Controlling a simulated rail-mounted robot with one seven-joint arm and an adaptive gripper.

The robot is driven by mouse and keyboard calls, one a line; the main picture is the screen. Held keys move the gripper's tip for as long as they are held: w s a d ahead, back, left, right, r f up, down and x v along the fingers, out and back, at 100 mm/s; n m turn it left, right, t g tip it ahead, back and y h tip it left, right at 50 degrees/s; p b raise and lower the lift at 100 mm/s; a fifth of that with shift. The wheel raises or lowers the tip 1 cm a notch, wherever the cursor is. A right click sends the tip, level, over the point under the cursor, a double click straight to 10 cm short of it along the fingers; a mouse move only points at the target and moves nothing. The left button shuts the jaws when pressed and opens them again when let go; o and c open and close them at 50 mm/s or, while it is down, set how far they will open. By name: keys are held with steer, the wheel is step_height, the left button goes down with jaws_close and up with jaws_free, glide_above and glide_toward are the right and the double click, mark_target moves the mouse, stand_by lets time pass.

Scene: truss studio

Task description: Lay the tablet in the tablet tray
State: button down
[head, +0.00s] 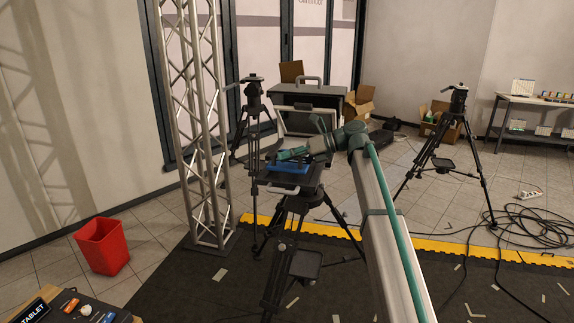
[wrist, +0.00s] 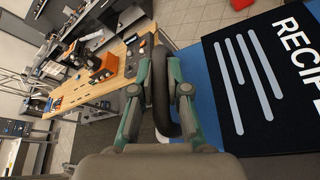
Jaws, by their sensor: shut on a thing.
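The tablet shows in the wrist view as a blue-edged slab with a dark screen (wrist: 262,85) reading "RECIPE", to the right of my gripper (wrist: 160,115). The fingers are shut on its dark loop handle. In the head view the blue tablet (head: 288,167) is at my gripper (head: 292,154), over a dark platform on a tripod (head: 308,188). I cannot tell whether it touches the platform. A black sign reading "TABLET" (head: 36,308) stands on a table at the lower left. The tablet tray itself cannot be made out.
A truss tower (head: 203,130) stands left of the tripod, and a red bin (head: 102,246) stands farther left. Another tripod (head: 452,135) and loose cables (head: 520,220) are at the right. The wrist view shows a wooden bench (wrist: 95,88) with several items.

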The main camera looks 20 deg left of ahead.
mark_target(290, 166)
steer(key=shift+w+a+f, duration=0.2)
steer(key=shift+w+f, duration=0.15)
steer(key=shift+f, duration=0.05)
steer(key=shift+f+p, duration=0.45)
steer(key=shift+f, duration=1.2)
steer(key=c, duration=1.2)
jaws_free()
steer(key=shift+o, duration=0.2)
steer(key=b+v, duration=0.2)
steer(key=v, duration=1)
steer(key=shift+b, duration=0.4)
